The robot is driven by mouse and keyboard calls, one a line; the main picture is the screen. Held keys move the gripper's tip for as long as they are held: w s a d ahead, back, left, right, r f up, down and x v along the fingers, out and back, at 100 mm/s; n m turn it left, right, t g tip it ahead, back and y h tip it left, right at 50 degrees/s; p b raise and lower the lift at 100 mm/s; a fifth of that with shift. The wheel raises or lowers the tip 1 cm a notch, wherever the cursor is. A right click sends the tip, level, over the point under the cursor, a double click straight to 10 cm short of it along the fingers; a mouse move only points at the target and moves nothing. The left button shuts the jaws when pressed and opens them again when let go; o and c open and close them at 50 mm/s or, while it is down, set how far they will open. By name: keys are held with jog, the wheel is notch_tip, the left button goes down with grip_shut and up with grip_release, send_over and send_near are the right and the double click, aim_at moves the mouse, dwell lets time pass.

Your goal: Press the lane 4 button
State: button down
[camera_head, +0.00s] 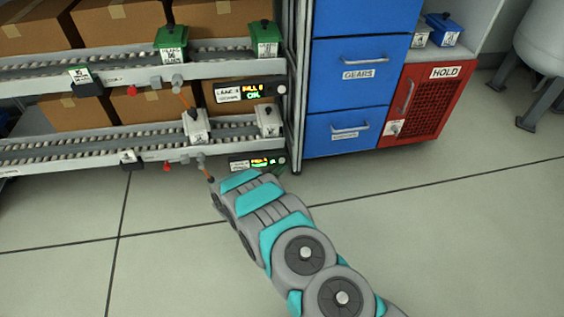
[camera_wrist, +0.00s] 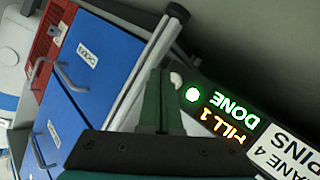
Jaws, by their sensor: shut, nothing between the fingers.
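The lane 4 panel (camera_wrist: 245,130) shows in the wrist view with its label "LANE 4 PINS", an orange "FILL 1" and a green "DONE". A round green light (camera_wrist: 192,94) glows at its end, and a small pale round button (camera_wrist: 176,78) sits beside it. My gripper (camera_wrist: 161,72) is shut and empty, its fingertips right next to that button; I cannot tell whether they touch it.
A similar lane panel (camera_head: 238,92) is on the shelf above, reading "OK". The roller rack (camera_head: 60,150) holds cardboard boxes and small labelled bins. Blue drawers (camera_head: 355,80) and a red "HOLD" cabinet (camera_head: 425,105) stand to the right. The floor in front is clear.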

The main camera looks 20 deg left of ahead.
jog(key=shift+s, duration=0.1)
jog(key=shift+s+d+p, duration=0.1)
jog(key=shift+s+d, duration=0.35)
jog(key=shift+s, duration=0.25)
jog(key=shift+s+d+p, duration=0.1)
jog(key=shift+s+d, duration=0.3)
jog(key=shift+s, duration=0.25)
jog(key=shift+s+d+p, duration=0.1)
jog(key=shift+s+d, duration=0.35)
jog(key=shift+s, duration=0.25)
